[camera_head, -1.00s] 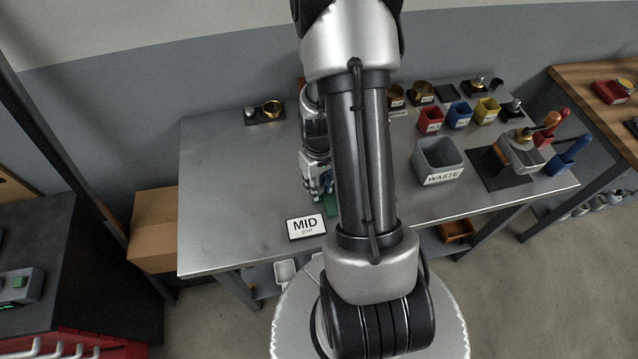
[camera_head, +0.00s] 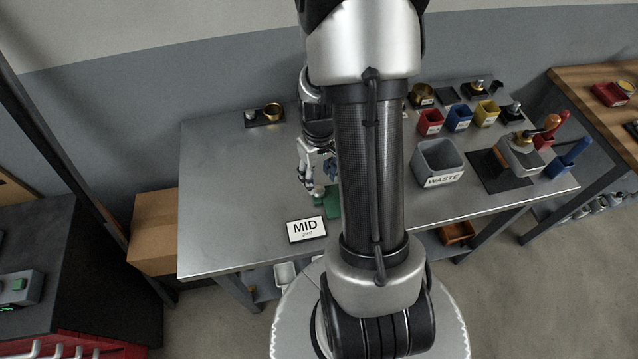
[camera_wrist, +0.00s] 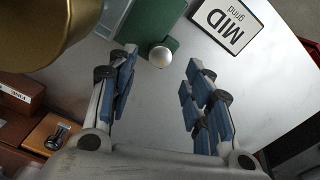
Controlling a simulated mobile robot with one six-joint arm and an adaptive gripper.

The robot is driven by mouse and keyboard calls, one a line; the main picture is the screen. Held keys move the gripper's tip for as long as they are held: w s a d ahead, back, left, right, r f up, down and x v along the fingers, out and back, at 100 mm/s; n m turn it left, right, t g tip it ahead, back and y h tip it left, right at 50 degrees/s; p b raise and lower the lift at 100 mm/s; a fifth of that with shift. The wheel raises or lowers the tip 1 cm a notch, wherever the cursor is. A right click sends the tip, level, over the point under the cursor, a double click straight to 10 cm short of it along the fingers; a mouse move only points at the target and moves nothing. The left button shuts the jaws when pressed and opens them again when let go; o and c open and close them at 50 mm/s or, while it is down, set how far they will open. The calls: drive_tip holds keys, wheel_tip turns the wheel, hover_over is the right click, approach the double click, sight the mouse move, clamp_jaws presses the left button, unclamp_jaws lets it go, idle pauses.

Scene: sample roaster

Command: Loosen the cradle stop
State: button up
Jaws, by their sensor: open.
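My gripper (camera_head: 317,182) hangs over the front middle of the steel table, partly behind my arm in the head view. In the wrist view its blue-padded fingers (camera_wrist: 160,82) are spread, with nothing held between them. A small pale round knob (camera_wrist: 160,57) shows ahead of the gap between the fingers, at the edge of a green block (camera_wrist: 150,25). The green block also shows beside the gripper in the head view (camera_head: 333,203). I cannot tell for sure whether this knob is the cradle stop. Contact between fingers and knob cannot be made out.
A large brass-coloured round part (camera_wrist: 35,30) fills the wrist view's upper left. A grey WASTE bin (camera_head: 439,163) and several coloured cups stand to the right.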

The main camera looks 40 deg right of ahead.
sight(318, 190)
wheel_tip(318, 190, up, 6)
drive_tip(key=shift+r, duration=0.25)
idle(0.5)
drive_tip(key=a+r+n+t, duration=0.1)
drive_tip(key=a+r+t, duration=0.1)
drive_tip(key=a+r, duration=1)
drive_tip(key=s+a+r+n+t, duration=0.1)
drive_tip(key=s+a+r+t, duration=0.1)
drive_tip(key=s+a+r, duration=0.5)
drive_tip(key=shift+s+a+r+t, duration=0.25)
drive_tip(key=shift+s+a, duration=0.5)
drive_tip(key=shift+s, duration=0.45)
drive_tip(key=shift+c, duration=0.3)
